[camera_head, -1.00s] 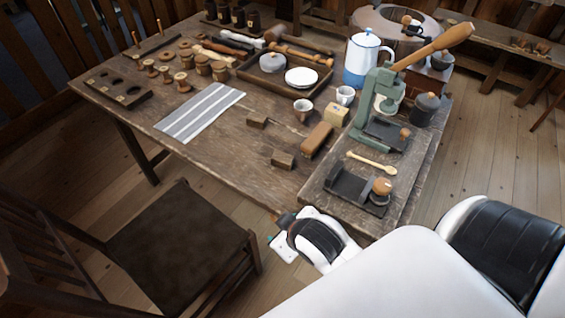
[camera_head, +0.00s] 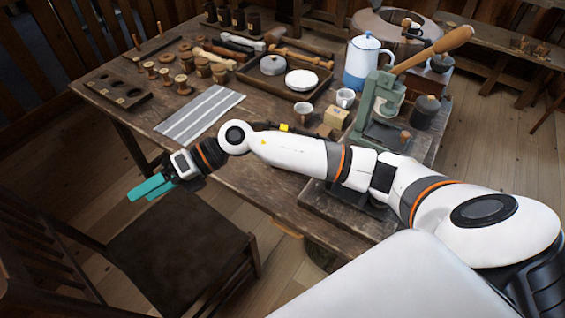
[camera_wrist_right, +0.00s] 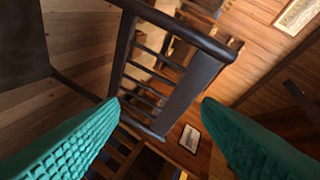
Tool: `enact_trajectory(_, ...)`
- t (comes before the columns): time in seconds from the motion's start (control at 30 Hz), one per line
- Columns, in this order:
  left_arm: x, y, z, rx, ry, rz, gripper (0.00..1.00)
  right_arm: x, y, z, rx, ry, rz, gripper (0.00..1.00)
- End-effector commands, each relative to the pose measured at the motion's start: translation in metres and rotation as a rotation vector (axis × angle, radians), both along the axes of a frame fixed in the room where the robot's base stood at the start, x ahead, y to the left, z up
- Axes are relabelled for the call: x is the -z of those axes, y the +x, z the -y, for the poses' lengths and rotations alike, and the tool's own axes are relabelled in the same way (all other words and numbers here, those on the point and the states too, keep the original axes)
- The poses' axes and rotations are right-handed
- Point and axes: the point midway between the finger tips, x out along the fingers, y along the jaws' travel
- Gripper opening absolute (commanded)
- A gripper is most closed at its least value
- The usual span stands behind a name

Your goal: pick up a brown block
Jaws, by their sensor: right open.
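My right arm now reaches across the front of the table in the head view. Its gripper (camera_head: 150,188) has teal fingers and hangs left of the table's front edge, above the dark chair seat. In the right wrist view the two ridged teal fingers (camera_wrist_right: 161,103) are wide apart with nothing between them. The brown blocks seen earlier on the front half of the table are now hidden, or nearly so, behind my right arm. My left gripper is not in view.
A chair (camera_head: 180,250) stands before the table (camera_head: 235,185); its slats also show in the right wrist view (camera_wrist_right: 160,75). A striped cloth (camera_head: 200,113), a tray (camera_head: 262,88), a blue-and-white pot (camera_head: 366,65) and a green lever press (camera_head: 380,98) are on the table.

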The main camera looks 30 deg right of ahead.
Motion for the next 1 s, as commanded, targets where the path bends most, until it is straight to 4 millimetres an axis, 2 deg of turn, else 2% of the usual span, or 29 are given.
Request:
enact_trajectory(0.1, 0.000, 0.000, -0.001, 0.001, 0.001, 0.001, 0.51, 0.041, 0.019, 0.061, -0.130, -0.414, 0.060, 0.58)
enact_trajectory(0.17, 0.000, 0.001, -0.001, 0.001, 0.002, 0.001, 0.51, 0.055, 0.029, 0.103, -0.173, -0.619, 0.055, 0.58)
enact_trajectory(0.2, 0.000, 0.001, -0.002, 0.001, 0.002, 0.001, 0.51, 0.060, 0.036, 0.133, -0.190, -0.747, 0.042, 0.58)
enact_trajectory(0.3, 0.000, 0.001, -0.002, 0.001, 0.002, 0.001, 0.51, 0.059, 0.047, 0.204, -0.207, -1.019, -0.017, 0.58)
enact_trajectory(0.4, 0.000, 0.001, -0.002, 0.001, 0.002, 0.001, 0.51, 0.048, 0.052, 0.259, -0.199, -1.213, -0.087, 0.58)
enact_trajectory(0.5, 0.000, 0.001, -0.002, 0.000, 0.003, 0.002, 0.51, 0.037, 0.053, 0.293, -0.189, -1.326, -0.143, 0.58)
enact_trajectory(0.57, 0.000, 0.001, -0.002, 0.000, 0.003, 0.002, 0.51, 0.035, 0.051, 0.304, -0.187, -1.363, -0.165, 0.58)
enact_trajectory(0.67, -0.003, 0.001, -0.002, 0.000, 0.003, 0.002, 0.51, 0.043, 0.049, 0.311, -0.187, -1.387, -0.180, 0.58)
enact_trajectory(0.9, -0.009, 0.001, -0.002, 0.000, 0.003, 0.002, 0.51, 0.084, 0.043, 0.314, -0.188, -1.383, -0.180, 0.58)
enact_trajectory(1.0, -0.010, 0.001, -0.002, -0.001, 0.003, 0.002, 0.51, 0.094, 0.042, 0.315, -0.187, -1.382, -0.178, 0.58)
